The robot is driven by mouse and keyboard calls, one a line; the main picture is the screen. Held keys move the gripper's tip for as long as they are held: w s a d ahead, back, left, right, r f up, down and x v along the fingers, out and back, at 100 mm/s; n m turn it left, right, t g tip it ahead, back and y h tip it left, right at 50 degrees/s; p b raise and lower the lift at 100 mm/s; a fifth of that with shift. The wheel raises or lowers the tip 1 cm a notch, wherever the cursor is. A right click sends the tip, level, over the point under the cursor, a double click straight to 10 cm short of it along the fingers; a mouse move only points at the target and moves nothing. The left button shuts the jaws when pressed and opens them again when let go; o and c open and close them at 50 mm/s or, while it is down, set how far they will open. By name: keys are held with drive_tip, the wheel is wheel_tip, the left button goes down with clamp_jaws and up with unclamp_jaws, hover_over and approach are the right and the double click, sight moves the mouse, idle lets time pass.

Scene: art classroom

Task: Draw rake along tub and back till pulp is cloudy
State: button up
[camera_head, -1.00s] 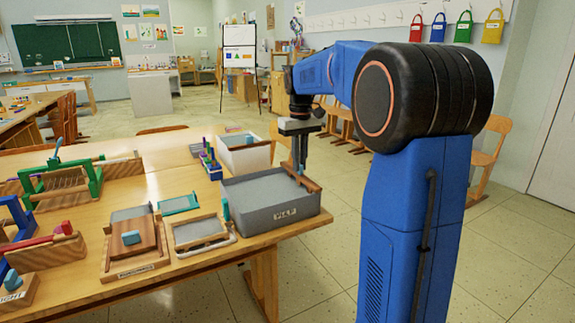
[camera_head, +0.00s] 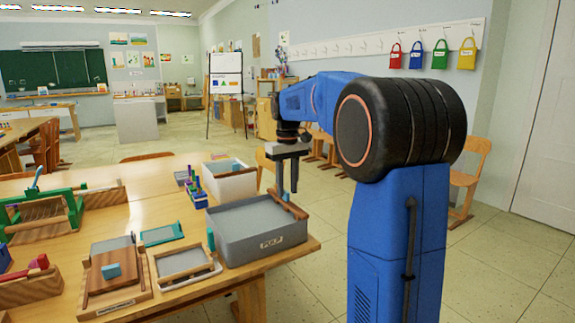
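The grey tub labelled PULP (camera_head: 258,246) stands at the right end of the wooden table, filled with a flat grey surface. The rake appears as a brown wooden bar (camera_head: 297,211) lying along the tub's right end, near the rim. My gripper (camera_head: 287,190) points straight down just above this bar, at the tub's far right side. Its fingertips are small and dark here, and I cannot tell whether they grip the rake or are apart from it. How cloudy the pulp is cannot be made out.
A white bin (camera_head: 231,186) stands behind the tub, with a blue rack of coloured pegs (camera_head: 197,193) beside it. Left of the tub lie a framed screen (camera_head: 185,263) and a wooden press board (camera_head: 113,278). Open floor lies right of the table.

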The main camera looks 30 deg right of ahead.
wheel_tip(320, 180, up, 17)
drive_tip(key=shift+f, duration=0.15)
idle(0.4)
idle(0.3)
drive_tip(key=s+a+f+t, duration=0.1)
drive_tip(key=s+a+f, duration=0.45)
drive_tip(key=s, duration=0.25)
drive_tip(key=s+a+f+t, duration=0.1)
drive_tip(key=s+a+f, duration=0.3)
drive_tip(key=s+f, duration=0.3)
drive_tip(key=s+a+f+t, duration=0.1)
drive_tip(key=s+a+f, duration=0.35)
drive_tip(key=s, duration=0.55)
drive_tip(key=s+a+f+t, duration=0.1)
drive_tip(key=s+a+f, duration=0.1)
drive_tip(key=s+f, duration=0.6)
wheel_tip(320, 180, down, 5)
drive_tip(key=shift+s+r+t, duration=0.1)
drive_tip(key=shift+s+t, duration=0.2)
drive_tip(key=shift+t, duration=0.1)
drive_tip(key=shift+r, duration=0.1)
